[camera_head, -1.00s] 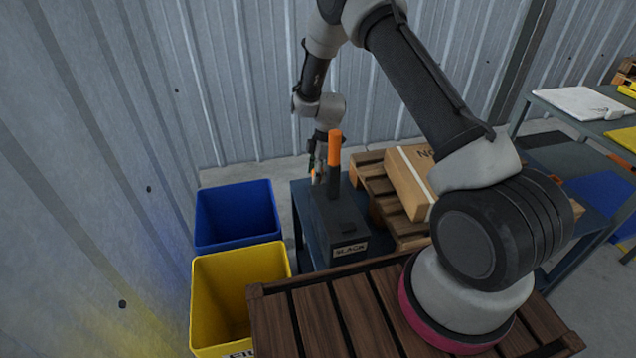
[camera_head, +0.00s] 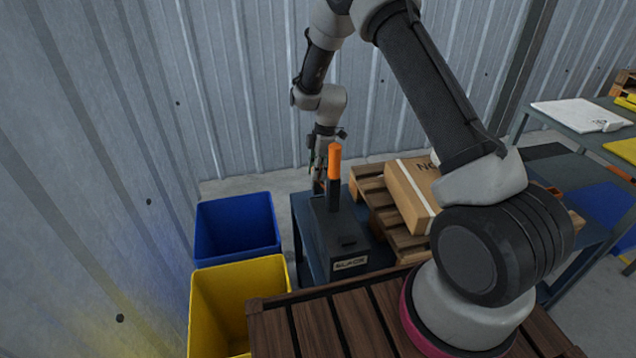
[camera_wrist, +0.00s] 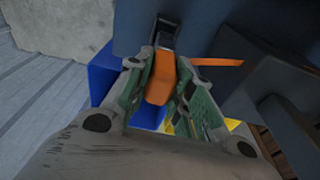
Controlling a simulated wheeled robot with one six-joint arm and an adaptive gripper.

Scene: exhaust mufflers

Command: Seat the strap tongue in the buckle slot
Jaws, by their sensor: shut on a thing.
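In the wrist view, my gripper (camera_wrist: 160,88) is shut on an orange piece, which I take to be the strap tongue (camera_wrist: 161,78). A dark, fork-shaped part (camera_wrist: 164,32) lies just beyond its far end, against a dark blue surface. It may be the buckle; I cannot tell whether the two touch or whether the tongue is in a slot. An orange strap strip (camera_wrist: 218,62) runs off to the right. In the head view, my gripper (camera_head: 319,182) is low behind the black box's post, which partly hides it and the tongue.
A black labelled box (camera_head: 338,242) with an orange-topped post (camera_head: 334,162) stands on a blue table (camera_head: 303,215). A pallet (camera_head: 372,198) bearing a cardboard box (camera_head: 410,190) is to its right. A blue bin (camera_head: 236,222) and a yellow bin (camera_head: 238,300) stand left.

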